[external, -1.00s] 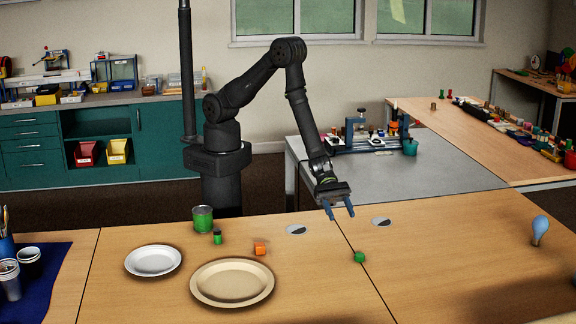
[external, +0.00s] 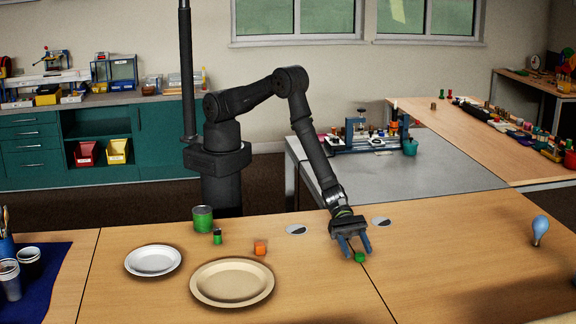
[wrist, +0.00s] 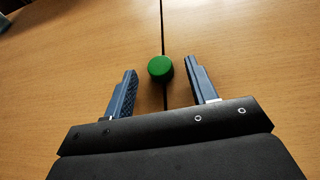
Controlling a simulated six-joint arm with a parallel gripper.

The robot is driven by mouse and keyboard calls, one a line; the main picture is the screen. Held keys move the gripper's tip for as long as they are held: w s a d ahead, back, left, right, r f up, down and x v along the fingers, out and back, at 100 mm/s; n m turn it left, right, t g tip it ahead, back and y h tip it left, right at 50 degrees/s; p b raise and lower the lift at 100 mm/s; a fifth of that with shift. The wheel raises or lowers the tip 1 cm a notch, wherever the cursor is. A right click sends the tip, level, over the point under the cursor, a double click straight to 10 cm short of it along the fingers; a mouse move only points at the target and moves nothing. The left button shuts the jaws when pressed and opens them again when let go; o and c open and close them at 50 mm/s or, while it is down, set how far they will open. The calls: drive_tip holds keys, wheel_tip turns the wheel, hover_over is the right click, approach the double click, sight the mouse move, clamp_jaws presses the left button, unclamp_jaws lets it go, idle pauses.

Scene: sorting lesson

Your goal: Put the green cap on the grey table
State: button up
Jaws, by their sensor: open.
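The green cap (external: 360,257) lies on the wooden table near the seam between two tabletops. In the wrist view the cap (wrist: 160,67) is a round green piece just beyond the fingertips, between their lines. My gripper (external: 357,251) is open and empty, low over the table with its fingers pointing at the cap. Its two fingers also show in the wrist view (wrist: 160,68), with clear space on both sides of the cap. The grey table (external: 450,178) stands behind the wooden tables, to the right of my base.
A blue and dark fixture (external: 365,138) with small items and a teal cup (external: 410,147) stand at the grey table's back. A blue bulb (external: 540,228) stands right.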

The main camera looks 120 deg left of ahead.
drive_tip(key=shift+w+d+f, duration=0.15)
drive_tip(key=shift+w+d, duration=0.1)
drive_tip(key=shift+w, duration=0.1)
drive_tip(key=c, duration=1.1)
clamp_jaws()
